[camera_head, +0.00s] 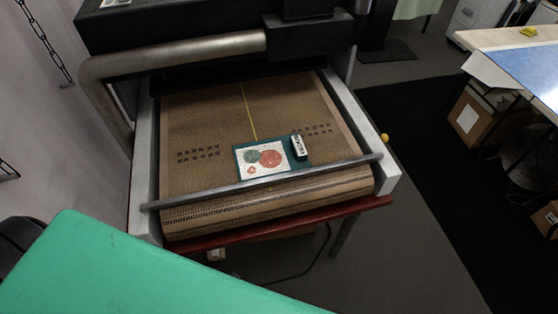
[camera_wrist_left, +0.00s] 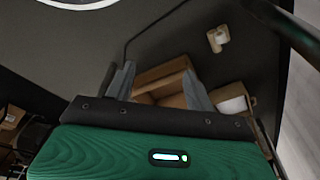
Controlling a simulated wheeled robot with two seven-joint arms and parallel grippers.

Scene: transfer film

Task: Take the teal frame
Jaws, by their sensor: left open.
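The teal frame (camera_head: 299,164) lies flat on the brown mesh conveyor belt, near its front edge, in the head view. A white sheet (camera_head: 248,168) with green and red round prints covers most of it. A small white block with dark markings (camera_head: 299,146) sits at its right side. My left gripper (camera_wrist_left: 158,84) shows in the wrist view with its two grey fingers apart and nothing between them. Its fingers are not visible in the head view, and the frame is not in the wrist view. My right gripper is in neither view.
A metal bar (camera_head: 225,189) crosses the belt's front, just before the frame. A dark machine housing (camera_head: 190,25) with a thick pipe (camera_head: 180,54) stands over the belt's far end. A worktable (camera_head: 500,38) stands at the right, with a cardboard box (camera_head: 475,117) below.

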